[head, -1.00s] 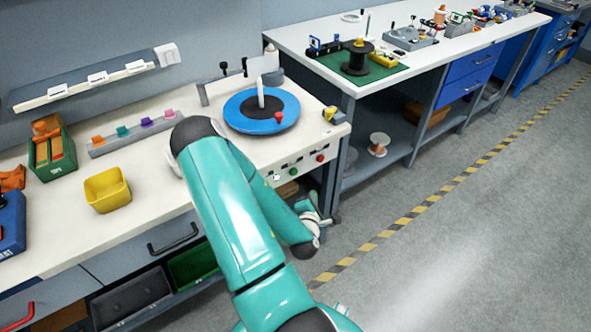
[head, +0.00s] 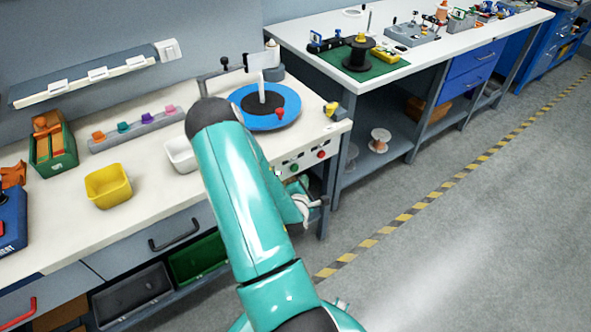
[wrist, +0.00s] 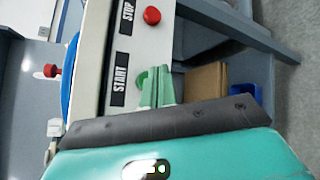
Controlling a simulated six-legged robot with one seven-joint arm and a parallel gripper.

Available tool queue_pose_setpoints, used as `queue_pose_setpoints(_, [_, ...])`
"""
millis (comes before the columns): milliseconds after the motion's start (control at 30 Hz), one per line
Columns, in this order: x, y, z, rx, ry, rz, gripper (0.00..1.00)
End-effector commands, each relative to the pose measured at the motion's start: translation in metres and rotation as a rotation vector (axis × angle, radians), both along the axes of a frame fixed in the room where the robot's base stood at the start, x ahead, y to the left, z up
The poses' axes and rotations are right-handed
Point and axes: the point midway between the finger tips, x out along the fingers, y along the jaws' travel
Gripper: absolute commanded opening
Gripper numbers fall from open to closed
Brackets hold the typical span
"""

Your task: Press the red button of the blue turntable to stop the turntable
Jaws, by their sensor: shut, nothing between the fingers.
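The blue turntable (head: 250,112) with a dark centre sits on the right end of the white workbench. On the bench's front panel are a red button (head: 321,154) and a green button (head: 294,167). In the wrist view the red button (wrist: 152,15) is beside the label STOP and the green button (wrist: 143,78) beside START. My gripper (wrist: 158,82) is shut and empty, with its pale green fingers close to the green button and partly covering it. The red button is apart from the fingers. The turntable shows only as a blue edge (wrist: 69,80) there.
A yellow bin (head: 108,186) and a white bin (head: 181,155) stand on the bench. A red knob (head: 280,113) is at the turntable's front. A second bench (head: 440,60) stands to the right. The floor (head: 480,250) in front is clear.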

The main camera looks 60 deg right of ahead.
Motion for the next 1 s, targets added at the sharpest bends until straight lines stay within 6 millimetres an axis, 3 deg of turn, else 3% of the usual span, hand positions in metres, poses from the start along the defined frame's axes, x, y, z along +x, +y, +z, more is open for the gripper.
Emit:
queue_pose_setpoints(300, [0.021, -0.011, 0.0, 0.0, 0.002, 0.001, 0.0])
queue_pose_setpoints(1000, [0.022, -0.011, -0.001, 0.001, 0.001, 0.001, 0.0])
